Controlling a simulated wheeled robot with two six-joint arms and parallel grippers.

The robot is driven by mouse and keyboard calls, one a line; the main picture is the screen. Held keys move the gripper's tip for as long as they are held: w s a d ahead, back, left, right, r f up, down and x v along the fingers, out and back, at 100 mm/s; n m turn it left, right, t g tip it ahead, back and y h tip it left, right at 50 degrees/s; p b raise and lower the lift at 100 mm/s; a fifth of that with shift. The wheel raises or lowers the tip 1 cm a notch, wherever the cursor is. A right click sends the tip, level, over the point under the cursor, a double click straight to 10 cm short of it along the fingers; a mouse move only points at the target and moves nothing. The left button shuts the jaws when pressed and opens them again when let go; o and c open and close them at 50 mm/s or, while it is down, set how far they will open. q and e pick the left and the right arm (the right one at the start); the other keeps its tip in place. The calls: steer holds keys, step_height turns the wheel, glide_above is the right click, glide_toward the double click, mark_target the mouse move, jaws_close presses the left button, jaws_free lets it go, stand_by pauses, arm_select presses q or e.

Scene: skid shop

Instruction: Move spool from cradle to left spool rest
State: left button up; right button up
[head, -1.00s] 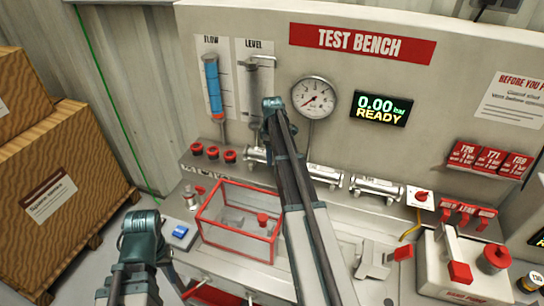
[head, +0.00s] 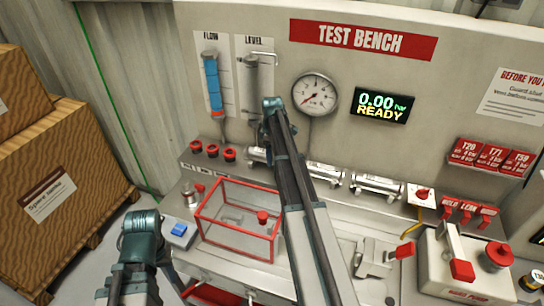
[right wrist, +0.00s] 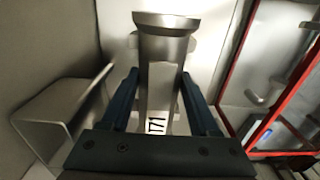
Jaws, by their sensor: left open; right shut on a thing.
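In the head view this gripper and the held spool are hidden behind my right arm. My left arm stands at the lower left of the head view, and its fingers do not show. A pale bracket (head: 374,259) stands on the bench right of my right arm; I cannot tell whether it is the cradle. I cannot tell the left spool rest apart for sure.
A red-framed clear box (head: 237,247) stands left of my right arm; its red frame (right wrist: 240,60) is close right of the gripper. Shiny flanged fittings (head: 376,187) line the ledge. A bent grey plate (right wrist: 58,108) is left of the gripper. Crates (head: 60,180) stand at far left.

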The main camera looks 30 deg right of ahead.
steer(key=shift+f+b, duration=0.4)
steer(key=shift+f, duration=0.05)
stand_by(0.4)
stand_by(0.3)
steer(key=o, duration=1.1)
steer(key=shift+o, duration=0.2)
steer(key=shift+o, duration=0.5)
steer(key=shift+r+p, duration=0.3)
steer(key=shift+r+p, duration=1.2)
steer(key=shift+r, duration=0.15)
